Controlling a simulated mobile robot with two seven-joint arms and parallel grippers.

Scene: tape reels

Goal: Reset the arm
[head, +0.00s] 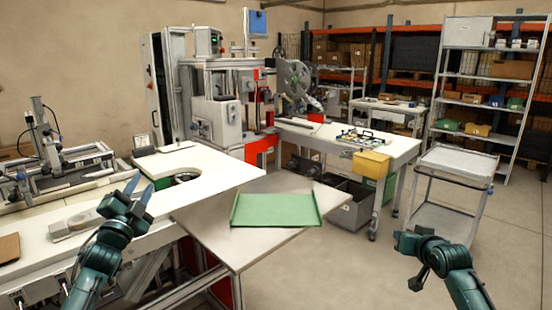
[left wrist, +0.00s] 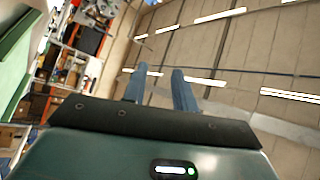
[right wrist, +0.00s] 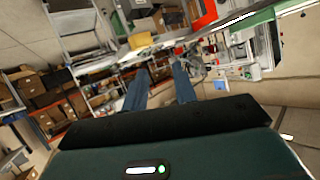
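My left gripper (head: 139,187) is raised above the white workbench at the left, its two blue fingers apart with nothing between them. In the left wrist view its fingers (left wrist: 160,82) show a gap and no object. My right arm comes in at the lower right of the head view, over open floor, with its gripper (head: 402,240) at the left end. In the right wrist view the right fingers (right wrist: 160,85) are spread, with nothing held between them.
A green tray (head: 276,208) lies on a light table panel (head: 205,215) at the centre. The white workbench (head: 205,165) with a round cutout lies near my left arm. A cart (head: 455,165) stands behind my right arm. Floor between the panel and my right arm is clear.

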